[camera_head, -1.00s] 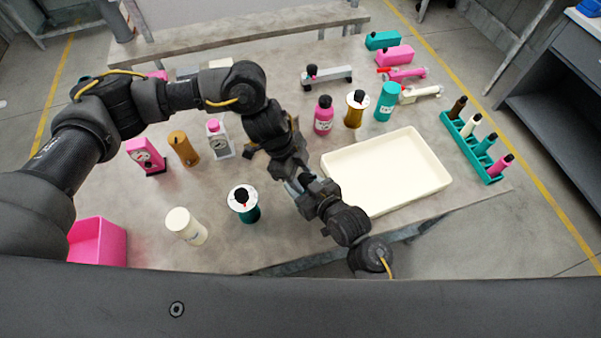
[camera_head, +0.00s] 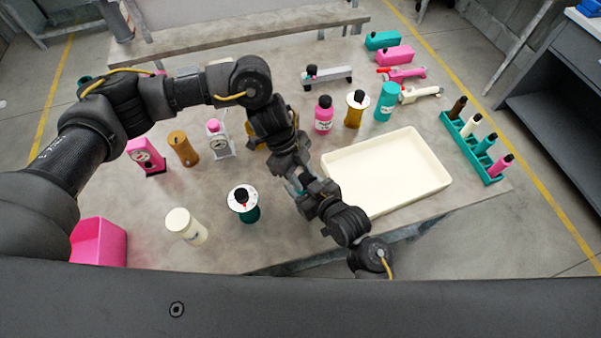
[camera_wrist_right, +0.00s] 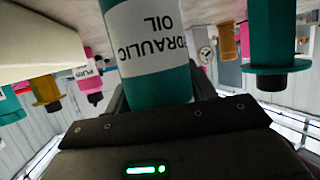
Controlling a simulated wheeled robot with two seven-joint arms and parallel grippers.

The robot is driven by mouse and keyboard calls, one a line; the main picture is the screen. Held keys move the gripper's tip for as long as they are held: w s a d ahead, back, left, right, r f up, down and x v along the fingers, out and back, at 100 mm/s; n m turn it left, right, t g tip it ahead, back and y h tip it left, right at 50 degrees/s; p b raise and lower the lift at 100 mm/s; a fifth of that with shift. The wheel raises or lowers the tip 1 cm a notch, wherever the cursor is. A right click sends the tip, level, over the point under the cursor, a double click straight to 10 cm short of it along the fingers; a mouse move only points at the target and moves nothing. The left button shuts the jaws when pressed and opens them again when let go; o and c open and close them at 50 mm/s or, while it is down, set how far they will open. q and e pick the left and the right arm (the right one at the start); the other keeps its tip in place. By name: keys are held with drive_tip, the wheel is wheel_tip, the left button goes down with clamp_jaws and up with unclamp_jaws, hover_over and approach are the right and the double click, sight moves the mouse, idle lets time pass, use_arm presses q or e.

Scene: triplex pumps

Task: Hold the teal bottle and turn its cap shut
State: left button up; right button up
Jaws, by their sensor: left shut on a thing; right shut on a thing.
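The teal bottle (camera_wrist_right: 160,85) fills the middle of the right wrist view, upside down there, with a white label reading "DRAULIC OIL". My right gripper (camera_wrist_right: 155,105) is shut on its body. In the head view only a small teal patch of the bottle (camera_head: 294,187) shows between my two arms. My left gripper (camera_head: 291,168) comes down from above and is shut at the bottle's top end. The cap is hidden behind the left gripper, so I cannot see how it sits on the bottle.
A cream tray (camera_head: 440,180) lies close to the right of my grippers. A teal container with a white disc top (camera_head: 249,214) and a cream bottle (camera_head: 187,227) stand to the left. A teal rack (camera_head: 487,170) is far right. The front-left table has some bare room.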

use_arm(q)
drive_tip(key=m, duration=0.2)
drive_tip(key=m+g+y, duration=0.1)
drive_tip(key=m, duration=0.3)
drive_tip(key=shift+w+d+g+y, duration=0.3)
drive_tip(key=shift+w+g+y, duration=0.05)
drive_tip(key=shift+g+y, duration=0.05)
drive_tip(key=m, duration=0.2)
drive_tip(key=m+y, duration=0.1)
drive_tip(key=m, duration=0.1)
drive_tip(key=m+y, duration=0.1)
drive_tip(key=m, duration=0.1)
drive_tip(key=shift+d+m+g, duration=0.3)
drive_tip(key=shift+d, duration=0.05)
drive_tip(key=o, duration=0.7)
drive_tip(key=shift+o, duration=0.2)
drive_tip(key=v, duration=1.2)
drive_tip(key=shift+d, duration=0.15)
drive_tip(key=shift+w, duration=0.1)
